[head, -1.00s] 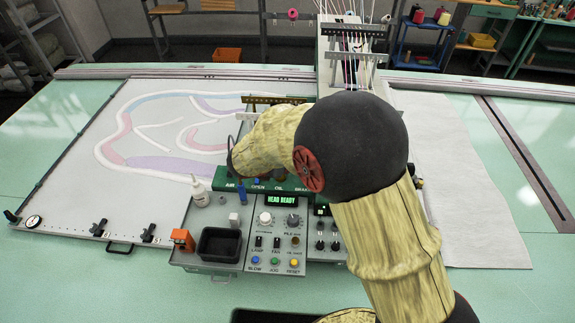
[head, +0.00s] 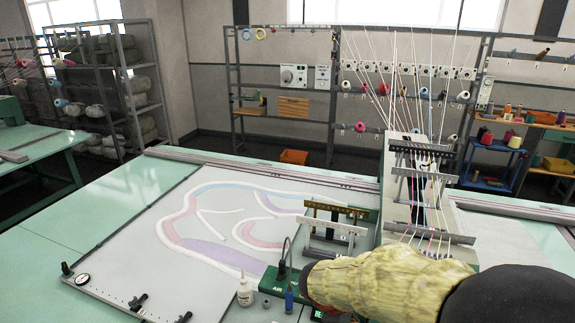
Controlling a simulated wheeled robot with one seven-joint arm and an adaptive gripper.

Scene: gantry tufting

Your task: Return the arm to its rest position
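My arm (head: 385,282), in a yellow fabric sleeve with a black joint (head: 505,298), reaches in from the lower right of the head view. It lies in front of the tufting machine's control panel and hides most of it. My gripper itself cannot be made out; the sleeve's left end shows beside the green panel strip (head: 272,283). Whether anything is held cannot be seen.
The tufting head (head: 420,190), strung with several yarns, stands just behind my arm. The patterned cloth (head: 140,250) lies on the green table (head: 45,235). An orange bin (head: 293,157) sits behind.

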